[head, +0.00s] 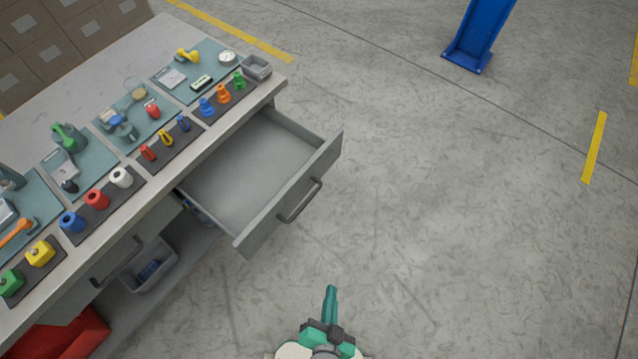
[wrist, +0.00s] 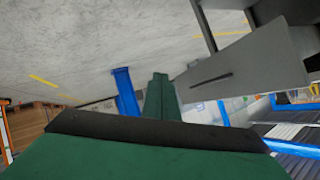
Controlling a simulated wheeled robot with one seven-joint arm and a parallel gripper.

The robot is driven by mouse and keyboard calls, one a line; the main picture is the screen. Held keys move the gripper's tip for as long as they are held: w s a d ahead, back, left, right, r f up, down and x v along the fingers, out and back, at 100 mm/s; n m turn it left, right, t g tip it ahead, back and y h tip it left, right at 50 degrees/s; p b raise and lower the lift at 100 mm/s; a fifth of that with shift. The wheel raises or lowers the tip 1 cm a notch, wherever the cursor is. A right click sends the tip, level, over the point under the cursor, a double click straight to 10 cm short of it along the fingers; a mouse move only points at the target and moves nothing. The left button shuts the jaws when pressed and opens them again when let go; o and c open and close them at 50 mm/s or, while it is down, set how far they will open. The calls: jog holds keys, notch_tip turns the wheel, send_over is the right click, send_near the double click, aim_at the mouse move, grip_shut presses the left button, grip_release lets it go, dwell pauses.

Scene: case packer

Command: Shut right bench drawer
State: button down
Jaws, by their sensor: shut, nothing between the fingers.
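The right bench drawer (head: 285,205) is grey, empty and pulled well out from the bench (head: 65,265) in the head view. Its front panel carries a dark bar handle (head: 301,201). My gripper (head: 330,295) is green, its fingers shut and empty. It is at the bottom of the head view, apart from the drawer and in front of its near corner. In the wrist view the shut fingers (wrist: 160,95) point away from the camera, and a grey panel with a dark slot (wrist: 215,75), seemingly the drawer front, is to their right.
The bench top holds several coloured parts on dark strips and teal mats (head: 205,70). A second handle (head: 117,262) shows on the bench's left front. A grey bin (head: 150,268) and a red item (head: 75,335) sit below. The floor to the right is clear up to a blue post (head: 475,35).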

jog(key=w+f+m+g+y, duration=0.2)
jog(key=w+f+m+g, duration=0.15)
jog(key=f+m, duration=0.6)
jog(key=m+t+y, duration=0.2)
jog(key=m+y, duration=0.7)
jog(key=y, duration=0.5)
send_near(310, 183)
jog(key=x, duration=0.6)
jog(key=shift+a+r, duration=0.3)
